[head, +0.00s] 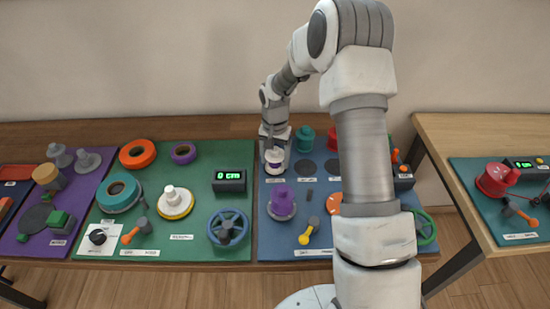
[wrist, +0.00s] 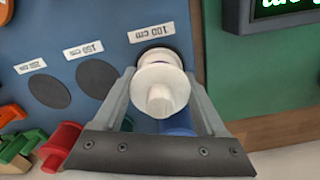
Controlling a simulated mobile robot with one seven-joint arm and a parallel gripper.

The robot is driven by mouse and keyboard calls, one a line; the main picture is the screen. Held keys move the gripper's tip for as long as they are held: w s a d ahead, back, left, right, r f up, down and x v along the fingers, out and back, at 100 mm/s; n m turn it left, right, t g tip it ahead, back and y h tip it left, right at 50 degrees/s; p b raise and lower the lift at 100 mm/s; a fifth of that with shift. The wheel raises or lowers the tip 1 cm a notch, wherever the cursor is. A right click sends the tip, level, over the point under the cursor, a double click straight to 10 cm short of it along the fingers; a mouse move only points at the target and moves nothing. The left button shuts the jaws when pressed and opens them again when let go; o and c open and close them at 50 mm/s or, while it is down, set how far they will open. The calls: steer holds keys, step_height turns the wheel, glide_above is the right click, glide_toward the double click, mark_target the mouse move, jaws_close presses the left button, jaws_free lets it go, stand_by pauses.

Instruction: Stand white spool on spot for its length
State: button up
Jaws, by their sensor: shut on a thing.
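The white spool (head: 273,156) is at the back left of the blue board, between the fingers of my gripper (head: 275,150). In the wrist view the spool (wrist: 160,88) shows from its knob end, with a finger on each side. My gripper (wrist: 160,105) is shut on it. The spool is over or on the leftmost spot of the back row, behind a length label (head: 275,181). Only a sliver of that spot's dark edge shows; whether the base touches it I cannot tell.
Two dark spots (wrist: 98,78) (wrist: 49,91) beside it are bare, each with its own label. A purple spool (head: 281,203) stands nearer the front. A teal spool (head: 305,139) stands behind to the right. The green board (head: 200,155) with a display (head: 229,180) lies left.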

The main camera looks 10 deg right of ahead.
steer(key=shift+f, duration=0.2)
steer(key=o, duration=1.2)
steer(key=shift+r, duration=0.1)
step_height(320, 180, up, 12)
steer(key=shift+r+p, duration=0.2)
steer(key=shift+p, duration=0.3)
steer(key=s+r+n+t, duration=0.3)
steer(key=s+r, duration=1)
steer(key=r, duration=0.2)
steer(key=s+r+n+t, duration=0.2)
steer(key=s, duration=1.4)
steer(key=shift+s+r+n+t, duration=0.15)
steer(key=shift+r+n+t, duration=0.15)
steer(key=shift+n, duration=0.1)
